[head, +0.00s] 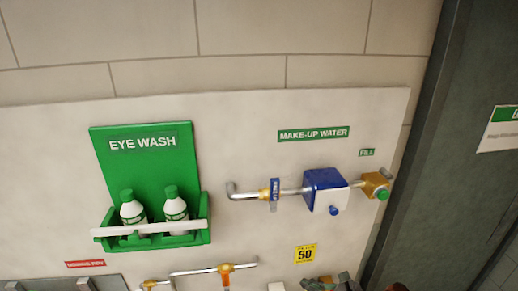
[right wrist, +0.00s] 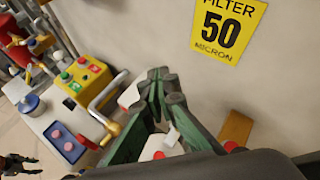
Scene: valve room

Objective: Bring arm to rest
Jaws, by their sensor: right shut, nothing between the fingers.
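My right gripper (head: 326,283) shows only in part at the bottom edge of the head view, right of centre, below the yellow "50" sign. In the right wrist view its green-grey fingers (right wrist: 165,82) come together at the tips, with nothing held between them. The fingers stand in front of the pale panel, below and left of the yellow filter sign (right wrist: 229,28). Whether they touch anything behind them cannot be told.
A green eye wash holder (head: 142,155) with two bottles is on the panel. A make-up water pipe with a blue-white box (head: 325,190) is to its right. A dark door frame (head: 420,150) stands at right. A yellow button box (right wrist: 82,82) and metal handle lie left of my fingers.

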